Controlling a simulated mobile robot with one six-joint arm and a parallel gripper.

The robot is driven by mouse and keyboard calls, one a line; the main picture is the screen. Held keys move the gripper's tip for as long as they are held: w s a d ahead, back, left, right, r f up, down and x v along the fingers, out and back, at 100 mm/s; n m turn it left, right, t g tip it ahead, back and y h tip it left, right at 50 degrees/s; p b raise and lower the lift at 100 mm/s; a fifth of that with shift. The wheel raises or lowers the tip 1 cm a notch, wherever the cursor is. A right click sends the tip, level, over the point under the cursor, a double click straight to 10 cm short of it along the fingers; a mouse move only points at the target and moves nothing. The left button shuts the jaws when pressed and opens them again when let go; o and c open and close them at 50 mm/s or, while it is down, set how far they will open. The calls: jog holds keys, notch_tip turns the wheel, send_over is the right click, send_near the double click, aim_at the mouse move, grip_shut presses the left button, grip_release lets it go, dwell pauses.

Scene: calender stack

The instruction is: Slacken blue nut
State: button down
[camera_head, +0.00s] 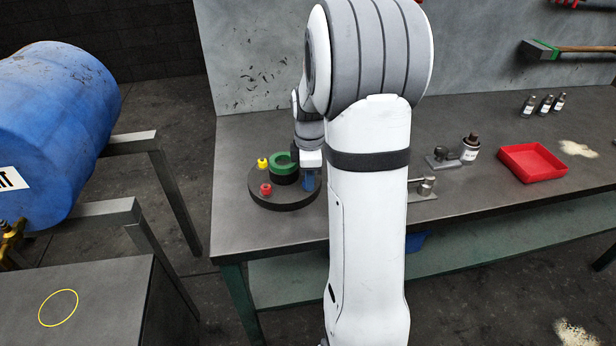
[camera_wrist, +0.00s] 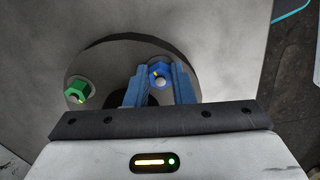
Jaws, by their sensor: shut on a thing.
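The blue nut (camera_wrist: 158,70) sits on a stud near the edge of the dark round base, seen in the wrist view. My gripper (camera_wrist: 159,82) has its two blue fingers on either side of the nut and is shut on it. In the head view my gripper (camera_head: 309,182) reaches down at the right side of the round base (camera_head: 284,204); the blue nut cannot be told apart from the blue fingers there. A green nut (camera_wrist: 77,94) with a yellow mark stands on the base, left of my gripper in the wrist view.
Right along the bench are metal fixtures, a bottle (camera_head: 470,148) and a red tray (camera_head: 531,163). A blue barrel (camera_head: 55,130) lies left.

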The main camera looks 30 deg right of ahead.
jog(key=shift+w+r, duration=0.1)
jog(key=c, duration=1.2)
grip_release()
jog(key=shift+c, duration=0.2)
notch_tip(320, 180, up, 8)
jog(key=shift+f, duration=0.15)
